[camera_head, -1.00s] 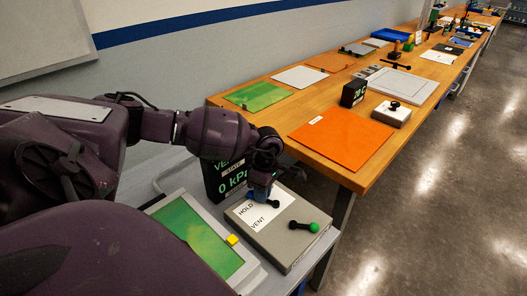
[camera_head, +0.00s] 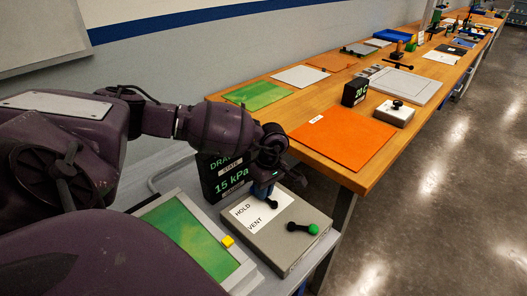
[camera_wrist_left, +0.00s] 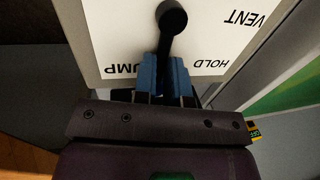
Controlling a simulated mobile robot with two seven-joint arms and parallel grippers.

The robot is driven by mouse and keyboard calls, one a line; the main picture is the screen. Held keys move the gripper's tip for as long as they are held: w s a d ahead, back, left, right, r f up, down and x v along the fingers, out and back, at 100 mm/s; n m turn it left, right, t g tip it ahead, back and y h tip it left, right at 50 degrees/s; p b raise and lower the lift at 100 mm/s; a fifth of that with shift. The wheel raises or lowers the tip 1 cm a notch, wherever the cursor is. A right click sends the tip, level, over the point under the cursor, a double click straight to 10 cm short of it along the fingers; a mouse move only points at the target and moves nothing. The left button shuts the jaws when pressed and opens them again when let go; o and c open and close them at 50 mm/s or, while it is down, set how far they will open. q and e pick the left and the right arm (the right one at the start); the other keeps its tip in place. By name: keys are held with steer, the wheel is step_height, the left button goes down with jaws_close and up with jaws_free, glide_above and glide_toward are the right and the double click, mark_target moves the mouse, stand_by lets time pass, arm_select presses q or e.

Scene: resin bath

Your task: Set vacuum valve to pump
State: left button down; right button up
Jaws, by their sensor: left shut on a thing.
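The grey valve box (camera_head: 285,245) has a white label (camera_head: 247,210) reading HOLD and VENT in the head view. In the left wrist view the label (camera_wrist_left: 112,35) also shows part of PUMP. My left gripper (camera_head: 262,190) has blue fingers, shut on the black vacuum valve handle (camera_head: 272,204). In the left wrist view the handle (camera_wrist_left: 171,25) runs down from its round pivot between the fingertips (camera_wrist_left: 163,72), pointing between PUMP and HOLD. The fingers hide its end. The dark display (camera_head: 228,180) reads 15 kPa, its top line partly hidden. My right gripper is out of view.
A second black lever with a green knob (camera_head: 313,229) is on the same box. A green-screened panel (camera_head: 190,235) with a yellow button (camera_head: 228,241) lies to its left. The wooden bench (camera_head: 365,180) behind carries an orange mat (camera_head: 340,140).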

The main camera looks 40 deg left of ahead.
arm_select(q)
steer(key=c, duration=1.2)
jaws_free()
steer(key=shift+o, duration=0.2)
steer(key=shift+r, duration=0.1)
step_height(320, 180, up, 10)
steer(key=w, duration=0.2)
steer(key=shift+r+p, duration=0.25)
steer(key=shift+p, duration=0.1)
steer(key=shift+w, duration=0.1)
